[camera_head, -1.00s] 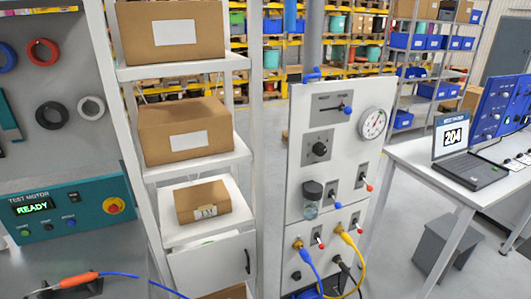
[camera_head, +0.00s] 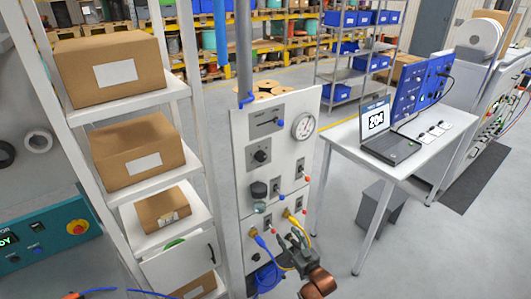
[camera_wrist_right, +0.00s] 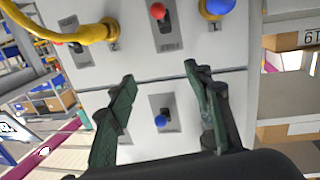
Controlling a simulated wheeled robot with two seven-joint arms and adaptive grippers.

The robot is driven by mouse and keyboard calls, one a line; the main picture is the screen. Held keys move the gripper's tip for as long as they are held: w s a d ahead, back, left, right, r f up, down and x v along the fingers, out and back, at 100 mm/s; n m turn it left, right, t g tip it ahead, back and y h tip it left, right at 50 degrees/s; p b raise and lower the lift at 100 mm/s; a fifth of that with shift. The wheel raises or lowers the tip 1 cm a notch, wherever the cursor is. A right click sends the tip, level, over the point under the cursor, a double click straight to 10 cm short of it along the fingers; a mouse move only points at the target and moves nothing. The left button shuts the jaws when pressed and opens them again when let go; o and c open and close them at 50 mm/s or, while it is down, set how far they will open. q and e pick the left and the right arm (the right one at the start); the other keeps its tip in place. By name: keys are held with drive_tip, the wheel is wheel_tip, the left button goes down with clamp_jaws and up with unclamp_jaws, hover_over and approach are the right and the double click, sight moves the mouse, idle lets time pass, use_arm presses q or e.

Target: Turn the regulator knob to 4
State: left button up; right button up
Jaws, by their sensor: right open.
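A white pneumatic panel (camera_head: 240,135) stands at the centre of the head view. It carries a round gauge (camera_head: 303,126), a black rotary knob (camera_head: 260,155) on a grey plate, and a regulator (camera_head: 258,190) with a black cap over a clear bowl. I cannot tell which of the two is the task's knob, and no numbers are readable. My right gripper (camera_head: 289,236) is below them, in front of the panel's lower part. In the wrist view it (camera_wrist_right: 159,72) is open and empty, its fingers either side of a blue-tipped lever (camera_wrist_right: 161,121). My left gripper is out of view.
Yellow (camera_head: 299,224) and blue (camera_head: 260,240) hoses come from the panel's lower ports, close to my right gripper. A shelf with cardboard boxes (camera_head: 140,150) stands left of the panel. A table with a laptop (camera_head: 391,143) is at the right.

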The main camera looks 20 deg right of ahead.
wheel_tip(320, 180, up, 19)
drive_tip(key=w+a+n+t+y+p, duration=0.1)
drive_tip(key=w+a+t+y+p, duration=0.1)
drive_tip(key=w+a+t+p, duration=0.1)
drive_tip(key=n+t+y+p, duration=0.1)
drive_tip(key=y+p, duration=0.1)
approach(263, 159)
drive_tip(key=w, duration=0.1)
drive_tip(key=p+x, duration=0.1)
drive_tip(key=x, duration=0.3)
drive_tip(key=p+x, duration=0.1)
drive_tip(key=x, duration=0.2)
drive_tip(key=shift+w+a+r, duration=0.2)
drive_tip(key=shift+a+r, duration=0.05)
drive_tip(key=shift+r, duration=0.15)
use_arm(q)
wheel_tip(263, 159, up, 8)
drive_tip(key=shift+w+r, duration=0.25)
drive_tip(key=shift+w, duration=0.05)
use_arm(e)
drive_tip(key=shift+c, duration=0.7)
drive_tip(key=c, duration=1)
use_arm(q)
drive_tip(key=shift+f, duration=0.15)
